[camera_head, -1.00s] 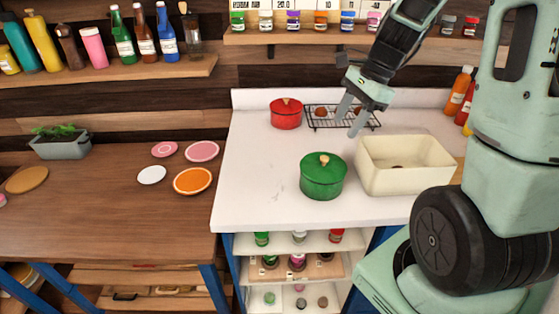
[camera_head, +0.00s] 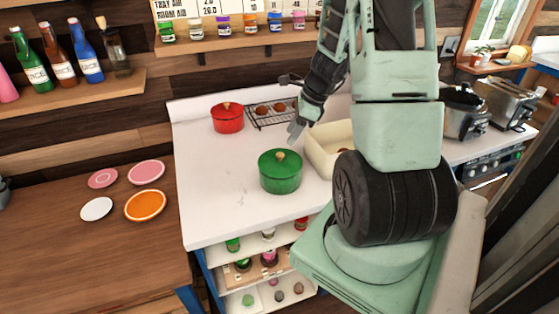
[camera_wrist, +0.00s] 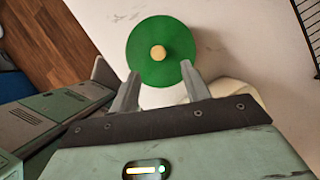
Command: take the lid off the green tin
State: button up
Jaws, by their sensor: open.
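The green tin (camera_head: 280,179) stands upright on the white counter with its green lid (camera_head: 280,160) on. The lid has a pale round knob, seen from above in the wrist view (camera_wrist: 158,53). My gripper (camera_head: 295,132) is above and behind the tin in the head view, apart from it. In the wrist view its two fingers (camera_wrist: 158,84) are spread and empty, and the lid shows just beyond the tips with the knob roughly between their lines. The tin's body is mostly hidden under the lid in the wrist view.
A red lidded pot (camera_head: 227,119) and a black wire rack (camera_head: 268,112) with brown round items stand behind. A cream basin (camera_head: 325,150) is close to the tin's right. The white counter (camera_head: 215,190) is clear to the tin's left.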

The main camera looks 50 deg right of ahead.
aim_at(281, 154)
jog(key=shift+p+x, duration=0.45)
jog(key=shift+x, duration=3.3)
jog(key=shift+a, duration=0.1)
grip_shut()
